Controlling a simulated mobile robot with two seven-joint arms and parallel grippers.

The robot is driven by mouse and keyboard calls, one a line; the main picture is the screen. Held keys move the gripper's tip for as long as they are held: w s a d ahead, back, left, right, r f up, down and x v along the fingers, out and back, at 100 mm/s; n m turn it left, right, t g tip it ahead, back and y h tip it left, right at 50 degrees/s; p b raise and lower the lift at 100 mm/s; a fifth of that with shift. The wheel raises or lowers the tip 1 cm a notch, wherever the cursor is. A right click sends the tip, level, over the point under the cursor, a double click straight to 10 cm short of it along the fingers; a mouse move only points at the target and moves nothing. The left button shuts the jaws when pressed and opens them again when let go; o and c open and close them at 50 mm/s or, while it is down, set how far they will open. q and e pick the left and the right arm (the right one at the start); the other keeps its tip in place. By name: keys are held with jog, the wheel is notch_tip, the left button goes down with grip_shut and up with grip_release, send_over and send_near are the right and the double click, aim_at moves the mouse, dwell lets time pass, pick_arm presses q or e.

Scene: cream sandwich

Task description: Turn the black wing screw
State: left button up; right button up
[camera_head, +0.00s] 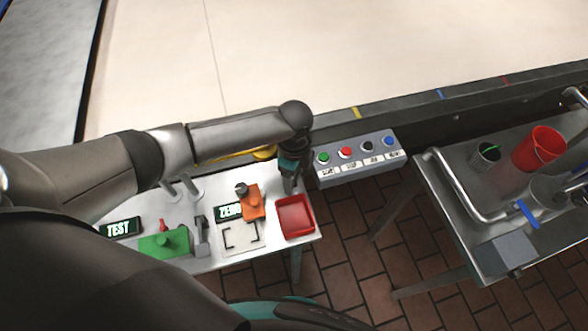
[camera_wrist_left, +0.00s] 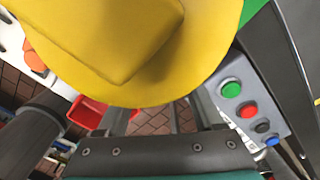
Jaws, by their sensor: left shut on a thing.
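My left gripper (camera_head: 289,184) points down beside the yellow part (camera_head: 264,153), at the far right of the white table. In the left wrist view the yellow part (camera_wrist_left: 150,60) is large and close, and it covers my fingertips. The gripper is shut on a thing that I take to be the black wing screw. The screw itself is hidden in both views, so its angle cannot be told. My right gripper is not in view.
A button box (camera_head: 358,157) is close to the right of my left gripper. A red tray (camera_head: 294,217), an orange block (camera_head: 252,204) and a green block (camera_head: 166,242) are on the white table. A steel table (camera_head: 450,155) with a red bucket (camera_head: 539,149) stands at right.

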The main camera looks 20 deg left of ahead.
pick_arm(q)
jog(key=shift+n+p, duration=0.75)
jog(key=shift+n, duration=0.25)
jog(key=o, duration=1.4)
